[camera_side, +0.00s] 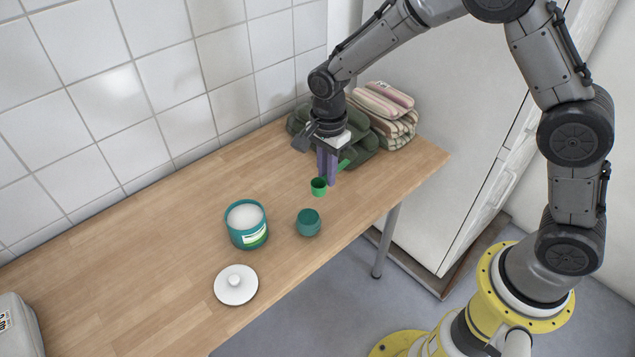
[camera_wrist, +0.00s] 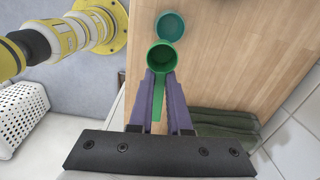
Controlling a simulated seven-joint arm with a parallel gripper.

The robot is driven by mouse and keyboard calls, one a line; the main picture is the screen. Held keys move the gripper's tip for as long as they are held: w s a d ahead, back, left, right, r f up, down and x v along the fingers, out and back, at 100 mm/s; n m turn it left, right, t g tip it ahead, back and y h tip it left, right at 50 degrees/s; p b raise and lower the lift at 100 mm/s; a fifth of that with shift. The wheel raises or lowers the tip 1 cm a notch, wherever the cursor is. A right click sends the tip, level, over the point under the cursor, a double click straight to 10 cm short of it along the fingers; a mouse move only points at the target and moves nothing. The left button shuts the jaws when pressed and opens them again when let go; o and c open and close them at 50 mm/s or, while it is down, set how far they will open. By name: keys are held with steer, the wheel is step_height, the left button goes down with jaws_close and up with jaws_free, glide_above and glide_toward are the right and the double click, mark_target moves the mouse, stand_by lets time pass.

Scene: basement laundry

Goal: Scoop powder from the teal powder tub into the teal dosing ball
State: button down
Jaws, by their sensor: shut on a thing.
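The teal powder tub (camera_side: 247,234) stands open on the wooden table, with white powder inside and a green-and-white label. The teal dosing ball (camera_side: 308,223) stands to its right, open at the top; in the wrist view it (camera_wrist: 170,26) shows just beyond the scoop. My gripper (camera_side: 328,180) is shut on the handle of a green scoop (camera_side: 319,187). The scoop's cup also shows in the wrist view (camera_wrist: 162,57), and looks empty. My gripper holds the scoop behind and to the right of the dosing ball, above the table. The tub is not in the wrist view.
A white lid (camera_side: 236,285) with a knob lies in front of the tub. Folded green towels (camera_side: 362,140) and striped towels (camera_side: 388,108) are piled at the table's far right end. A grey case (camera_side: 17,325) stands at the near left. The tiled wall borders the back.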

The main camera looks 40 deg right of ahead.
stand_by(0.3)
steer(key=shift+d+r+h, duration=0.1)
steer(key=shift+h, duration=0.2)
steer(key=w+a+n+t+h, duration=0.1)
steer(key=w+a+n+t, duration=0.1)
steer(key=w+a+n, duration=0.8)
steer(key=shift+w+a+f+m+t+h, duration=0.15)
steer(key=shift+a+f+t+h, duration=0.4)
steer(key=shift+a+f, duration=0.6)
steer(key=shift+s+a+f+m+t+h, duration=0.15)
steer(key=shift+a+f+t+h, duration=0.45)
steer(key=shift+f, duration=1)
steer(key=shift+w+a+f+m+t+h, duration=0.3)
steer(key=shift+a+f+t, duration=0.35)
steer(key=shift+a+f, duration=0.55)
steer(key=shift+s+d+f, duration=0.15)
steer(key=shift+f, duration=0.05)
steer(key=shift+r, duration=0.15)
